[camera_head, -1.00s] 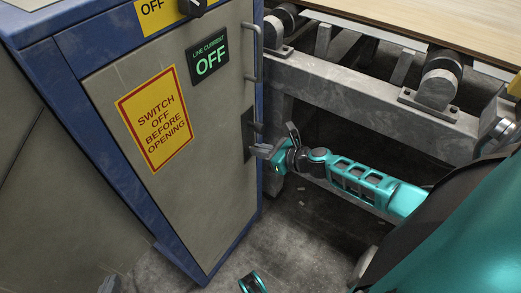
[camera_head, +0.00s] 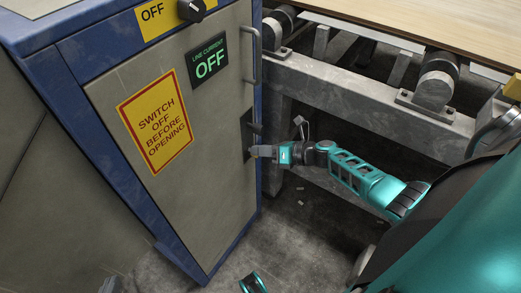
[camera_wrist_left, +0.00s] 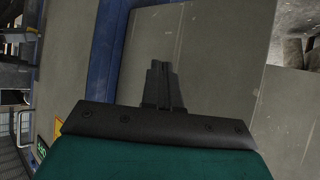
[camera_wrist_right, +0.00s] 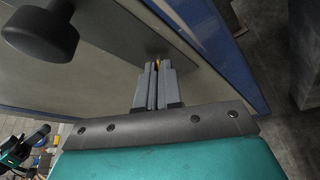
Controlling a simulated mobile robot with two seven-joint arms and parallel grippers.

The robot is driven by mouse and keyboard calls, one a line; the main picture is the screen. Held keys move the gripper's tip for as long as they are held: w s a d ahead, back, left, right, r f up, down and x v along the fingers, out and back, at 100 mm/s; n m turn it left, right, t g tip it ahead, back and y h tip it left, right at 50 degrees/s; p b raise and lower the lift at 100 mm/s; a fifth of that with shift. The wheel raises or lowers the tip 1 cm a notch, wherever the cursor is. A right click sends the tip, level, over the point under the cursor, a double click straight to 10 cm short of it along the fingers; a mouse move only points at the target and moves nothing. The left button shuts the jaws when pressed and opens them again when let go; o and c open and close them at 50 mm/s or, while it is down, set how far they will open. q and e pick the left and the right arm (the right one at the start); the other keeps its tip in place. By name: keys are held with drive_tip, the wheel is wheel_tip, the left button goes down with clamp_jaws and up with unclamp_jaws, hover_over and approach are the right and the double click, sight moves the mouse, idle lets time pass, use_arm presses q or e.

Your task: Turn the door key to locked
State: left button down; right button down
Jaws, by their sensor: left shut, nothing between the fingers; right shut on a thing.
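The grey cabinet door (camera_head: 215,160) is closed, with a dark lock plate (camera_head: 247,122) at its right edge. A black door handle (camera_head: 257,128) sticks out above my right gripper (camera_head: 264,151); it is also large at top left of the right wrist view (camera_wrist_right: 42,35). My right gripper is shut at the lock plate. A sliver of the yellow key (camera_wrist_right: 156,65) shows between its fingertips; most of it is hidden, so its angle cannot be told. My left gripper (camera_wrist_left: 163,85) is shut and empty, facing a grey panel.
A black rotary switch (camera_head: 192,8) sits on the yellow OFF label above the door. A green display (camera_head: 208,60) reads LINE CURRENT OFF. A yellow warning sign (camera_head: 155,120) is on the door. A grey roller conveyor frame (camera_head: 370,105) stands close behind my right arm.

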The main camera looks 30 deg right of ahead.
use_arm(q)
drive_tip(key=f+b, duration=0.1)
drive_tip(key=b, duration=0.1)
drive_tip(key=d+f+b, duration=0.1)
drive_tip(key=b, duration=0.1)
drive_tip(key=shift+w+d+h, duration=0.15)
drive_tip(key=shift+w+h, duration=0.15)
use_arm(e)
drive_tip(key=m+y, duration=0.1)
drive_tip(key=m, duration=0.2)
drive_tip(key=m+y, duration=0.2)
drive_tip(key=m, duration=0.1)
drive_tip(key=f+m+t+y, duration=0.1)
drive_tip(key=m, duration=0.1)
drive_tip(key=shift+w+d+f+m, duration=0.1)
drive_tip(key=shift+d+m, duration=0.15)
drive_tip(key=shift+m, duration=0.15)
use_arm(q)
drive_tip(key=shift+f, duration=0.15)
use_arm(e)
drive_tip(key=c, duration=1.3)
unclamp_jaws()
